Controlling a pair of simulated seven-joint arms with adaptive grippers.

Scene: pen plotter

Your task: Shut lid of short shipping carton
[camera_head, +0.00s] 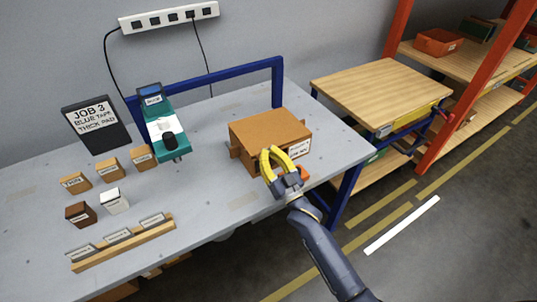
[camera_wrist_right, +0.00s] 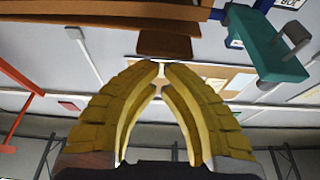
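The brown short shipping carton (camera_head: 268,130) stands near the right end of the grey table. Its lid (camera_head: 272,124) lies over the top and looks flat or nearly so; I cannot tell if it is fully seated. A small flap sticks out at its left side. My right gripper (camera_head: 270,151) is at the carton's front face, its yellow fingers hiding part of that face. In the right wrist view the fingertips (camera_wrist_right: 161,66) come together with nothing seen between them. A brown tab (camera_wrist_right: 165,45) and a carton edge show beyond them; contact is unclear. My left gripper is not in view.
A teal tape dispenser (camera_head: 163,134) stands left of the carton, near a black job sign (camera_head: 93,124). Several small labelled blocks and a wooden label rail (camera_head: 124,243) are on the left. A blue frame (camera_head: 225,74) runs behind. A wooden-topped bench (camera_head: 380,88) stands at right.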

